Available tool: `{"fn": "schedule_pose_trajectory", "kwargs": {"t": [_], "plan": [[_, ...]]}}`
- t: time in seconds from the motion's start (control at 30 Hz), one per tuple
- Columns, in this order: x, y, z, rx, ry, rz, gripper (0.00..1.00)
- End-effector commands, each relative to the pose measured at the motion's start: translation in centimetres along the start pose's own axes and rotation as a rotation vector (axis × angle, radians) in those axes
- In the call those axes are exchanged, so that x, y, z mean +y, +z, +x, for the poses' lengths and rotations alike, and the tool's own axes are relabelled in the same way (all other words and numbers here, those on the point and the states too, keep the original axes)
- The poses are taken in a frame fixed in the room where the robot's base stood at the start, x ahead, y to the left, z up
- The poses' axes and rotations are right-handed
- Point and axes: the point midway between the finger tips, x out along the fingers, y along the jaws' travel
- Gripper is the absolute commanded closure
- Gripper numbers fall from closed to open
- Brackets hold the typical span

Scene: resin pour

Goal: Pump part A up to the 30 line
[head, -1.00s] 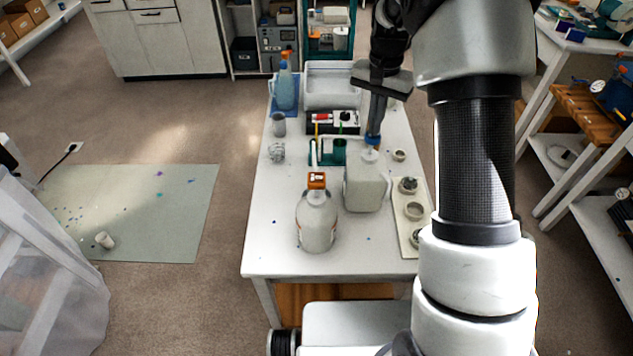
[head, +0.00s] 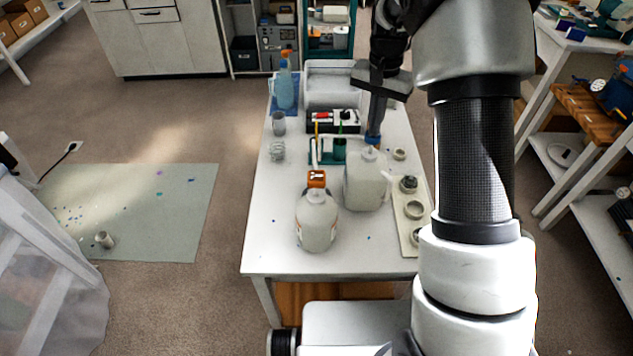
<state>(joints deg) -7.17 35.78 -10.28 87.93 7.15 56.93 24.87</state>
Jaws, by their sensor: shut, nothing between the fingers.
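A teal holder (head: 327,158) stands behind the jug, partly hidden. No label, measuring line or liquid level is readable.
A long pale tray (head: 404,233) with several round pieces lies right of the jug. Behind are a black box (head: 333,121), a grey cup (head: 279,124), a clear cup (head: 277,152) and a blue spray bottle (head: 285,90).

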Motion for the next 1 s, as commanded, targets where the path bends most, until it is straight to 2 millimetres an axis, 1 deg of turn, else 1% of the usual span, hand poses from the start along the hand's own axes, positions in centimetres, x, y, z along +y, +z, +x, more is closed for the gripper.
{"fn": "schedule_pose_trajectory", "kwargs": {"t": [0.03,0.1,0.5,0.63,0.77,1.0], "plan": [[0.0,0.0,-0.6,0.0,0.0,0.0,1.0],[0.0,0.0,-0.9,0.0,0.0,0.0,1.0],[0.0,0.0,-0.8,0.0,0.0,0.0,1.0],[0.0,0.0,-1.2,0.0,0.0,0.0,1.0],[0.0,0.0,-2.5,0.001,-0.001,0.0,1.0],[0.0,0.0,-5.4,0.001,-0.001,0.0,1.0]]}}
